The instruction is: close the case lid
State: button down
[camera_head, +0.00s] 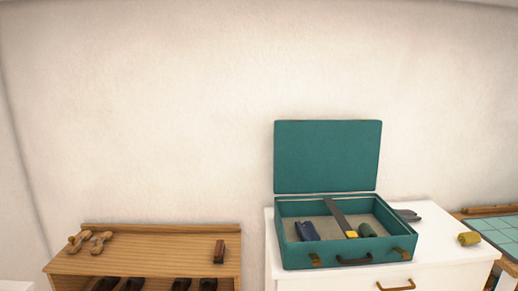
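The case (296,262) is teal and sits on top of a white cabinet, right of the picture's middle. Its lid (327,156) stands open and upright at the back of the case, close to the wall. The front of the case has a dark handle and two brass-coloured latches. Inside lie a dark blue item (307,231), a long grey tool with a yellow end (340,216) and a dark green roll (367,230). My gripper does not show in the head view.
The white cabinet (440,245) also bears a dark grey item (408,215) and an olive roll (469,239) right of the case. A wooden shelf unit (150,255) stands left, with a gap between. A table with a green mat (500,232) is at far right.

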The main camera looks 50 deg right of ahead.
aim_at(311, 156)
jog(key=z, duration=0.15)
jog(key=i, duration=0.95)
jog(key=u, duration=0.15)
jog(key=k, duration=0.95)
jog(key=z, duration=0.15)
jog(key=i, duration=0.75)
jog(key=u, duration=0.05)
